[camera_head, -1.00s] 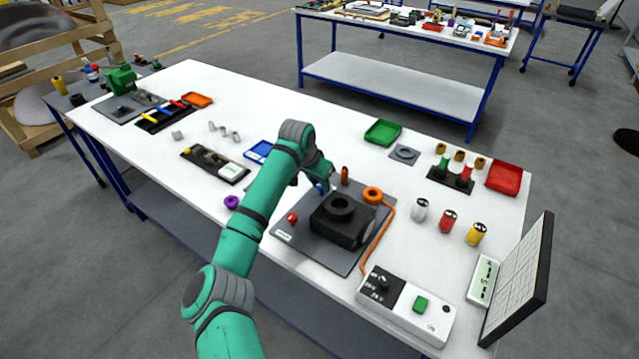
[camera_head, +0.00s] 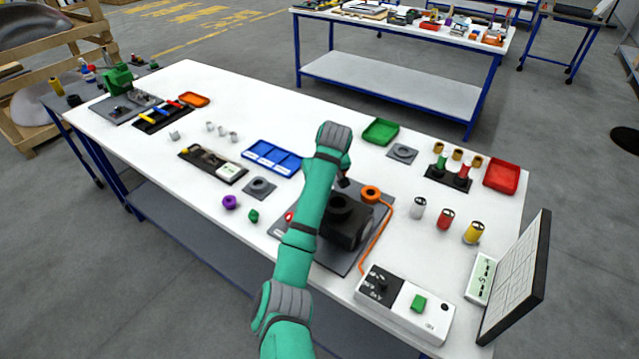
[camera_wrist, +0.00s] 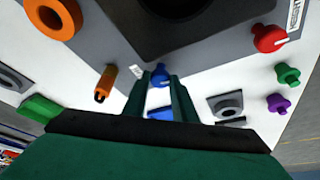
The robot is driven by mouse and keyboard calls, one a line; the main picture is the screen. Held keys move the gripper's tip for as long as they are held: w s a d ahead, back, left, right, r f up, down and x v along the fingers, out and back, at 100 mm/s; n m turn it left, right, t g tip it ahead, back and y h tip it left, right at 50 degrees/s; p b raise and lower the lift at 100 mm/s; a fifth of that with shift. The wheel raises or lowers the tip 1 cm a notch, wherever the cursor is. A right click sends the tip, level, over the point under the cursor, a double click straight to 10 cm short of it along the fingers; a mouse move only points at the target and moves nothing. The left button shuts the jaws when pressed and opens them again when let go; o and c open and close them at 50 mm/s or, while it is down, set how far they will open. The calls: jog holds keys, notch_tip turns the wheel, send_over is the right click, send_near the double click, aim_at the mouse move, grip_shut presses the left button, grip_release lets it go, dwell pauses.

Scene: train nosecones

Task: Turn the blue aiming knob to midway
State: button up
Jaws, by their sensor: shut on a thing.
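The blue aiming knob (camera_wrist: 160,76) shows in the wrist view between the tips of my gripper (camera_wrist: 162,88), at the edge of a grey plate. My gripper is shut on the knob. A small white mark or label sits beside the knob on the plate; the knob's exact angle cannot be read. In the head view my arm hides the knob and most of the gripper, over the far left part of the grey plate (camera_head: 349,259), which carries a black block (camera_head: 345,225).
A blue tray (camera_head: 272,157), a purple knob (camera_head: 229,202) and a green knob (camera_head: 253,216) lie to the left. A control box (camera_head: 404,305) sits in front.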

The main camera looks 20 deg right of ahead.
jog(key=shift+d+n+y, duration=0.1)
jog(key=shift+n+y, duration=0.4)
jog(key=shift+n, duration=1)
jog(key=o, duration=1)
jog(key=v, duration=1)
jog(key=shift+s+r, duration=0.1)
jog(key=shift+r, duration=0.3)
